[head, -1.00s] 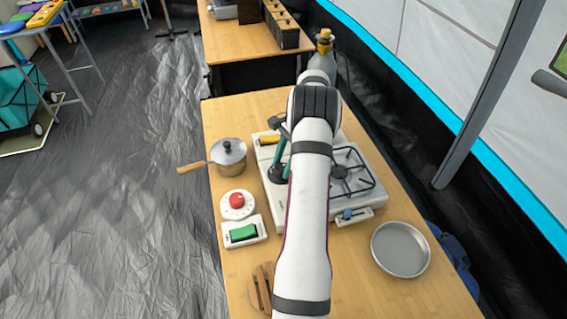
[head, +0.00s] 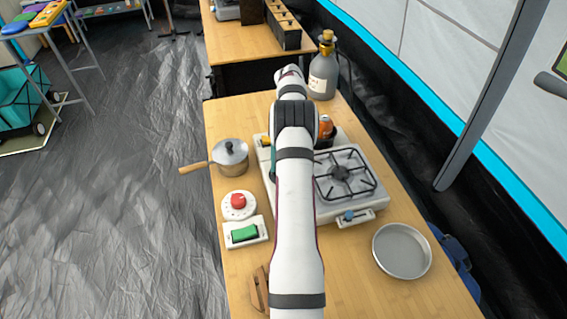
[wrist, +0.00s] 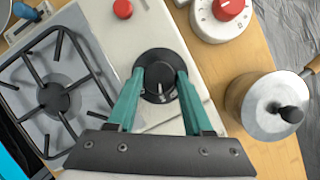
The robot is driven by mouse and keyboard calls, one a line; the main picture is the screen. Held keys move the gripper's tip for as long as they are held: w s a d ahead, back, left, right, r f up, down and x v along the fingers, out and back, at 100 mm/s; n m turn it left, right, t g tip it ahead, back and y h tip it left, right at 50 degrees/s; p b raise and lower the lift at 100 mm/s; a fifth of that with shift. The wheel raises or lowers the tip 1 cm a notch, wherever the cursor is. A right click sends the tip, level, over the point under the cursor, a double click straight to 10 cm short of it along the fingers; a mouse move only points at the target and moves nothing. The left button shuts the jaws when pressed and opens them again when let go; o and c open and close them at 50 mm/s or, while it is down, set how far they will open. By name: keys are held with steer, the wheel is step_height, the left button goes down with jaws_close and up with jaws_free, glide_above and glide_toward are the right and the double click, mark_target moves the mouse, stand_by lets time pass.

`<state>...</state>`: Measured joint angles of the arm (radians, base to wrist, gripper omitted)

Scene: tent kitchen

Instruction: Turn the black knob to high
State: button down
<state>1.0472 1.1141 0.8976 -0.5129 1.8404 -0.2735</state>
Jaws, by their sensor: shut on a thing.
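The black knob (wrist: 158,58) is a round dark dial on the pale stove top, in the middle of the wrist view. My gripper (wrist: 160,72) has two teal fingers, one on each side of the knob's raised middle, and is shut on it. A small pale mark shows on the knob between the fingers. I cannot read any high marking. In the head view my white arm covers the knob, and only a sliver of teal finger shows. The white gas stove (head: 335,205) has a black grate on its right side.
A pot (head: 230,157) with a wooden handle, a red knob (head: 238,201) on a white dial and a green switch (head: 245,232) stand left of the stove. A grey pan (head: 402,251) lies right. A can (head: 326,128) and a bottle (head: 323,75) stand behind.

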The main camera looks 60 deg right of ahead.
stand_by(0.3)
steer(key=shift+c, duration=1.5)
jaws_free()
steer(key=shift+n, duration=0.3)
steer(key=v, duration=0.6)
steer(key=shift+d+r, duration=0.2)
steer(key=shift+r, duration=0.1)
steer(key=shift+w+r, duration=0.15)
steer(key=shift+r, duration=0.25)
